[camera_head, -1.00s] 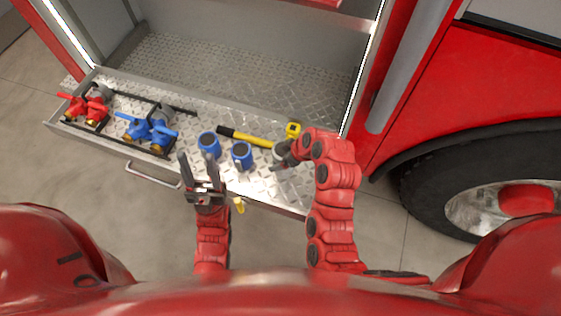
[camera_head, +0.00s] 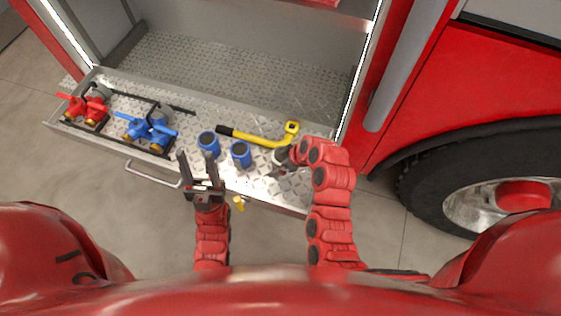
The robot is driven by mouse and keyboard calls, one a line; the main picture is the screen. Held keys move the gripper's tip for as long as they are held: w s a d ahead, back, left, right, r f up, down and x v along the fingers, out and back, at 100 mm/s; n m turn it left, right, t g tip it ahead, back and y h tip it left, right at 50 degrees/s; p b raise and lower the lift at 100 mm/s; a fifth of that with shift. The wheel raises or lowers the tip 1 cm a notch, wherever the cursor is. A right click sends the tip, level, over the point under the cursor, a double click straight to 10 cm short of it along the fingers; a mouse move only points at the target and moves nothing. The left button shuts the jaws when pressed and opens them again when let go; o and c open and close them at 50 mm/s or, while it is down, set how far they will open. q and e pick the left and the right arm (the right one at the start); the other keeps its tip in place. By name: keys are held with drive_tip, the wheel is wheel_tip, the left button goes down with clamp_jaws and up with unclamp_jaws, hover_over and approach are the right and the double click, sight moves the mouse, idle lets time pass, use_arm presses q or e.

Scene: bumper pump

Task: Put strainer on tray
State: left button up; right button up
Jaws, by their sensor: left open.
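The metal tray (camera_head: 188,120) is a pulled-out drawer of diamond plate in front of the truck's compartment. A small pale grey, rounded piece (camera_head: 281,155), possibly the strainer, shows at the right gripper over the tray's right part; the wrist hides much of it. My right gripper (camera_head: 276,171) points left and down there. Its fingers are dark and small, and I cannot tell whether they hold the piece. My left gripper (camera_head: 196,166) is open and empty, fingers pointing up in the picture, at the tray's front edge left of the blue cylinders.
Two blue cylinders (camera_head: 209,143) (camera_head: 241,155) stand on the tray. A yellow wrench with a black grip (camera_head: 258,138) lies behind them. Red valves (camera_head: 86,105) and blue valves (camera_head: 148,129) sit at the left. A handle (camera_head: 153,176) sticks out in front. A truck wheel (camera_head: 487,195) is at right.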

drive_tip(key=shift+r, duration=0.2)
drive_tip(key=shift+d+r, duration=0.2)
drive_tip(key=v, duration=0.6)
drive_tip(key=shift+r+b, duration=0.15)
drive_tip(key=shift+b, duration=0.25)
drive_tip(key=p+v, duration=0.4)
drive_tip(key=v, duration=0.1)
drive_tip(key=shift+s+p, duration=0.15)
drive_tip(key=shift+p, duration=0.15)
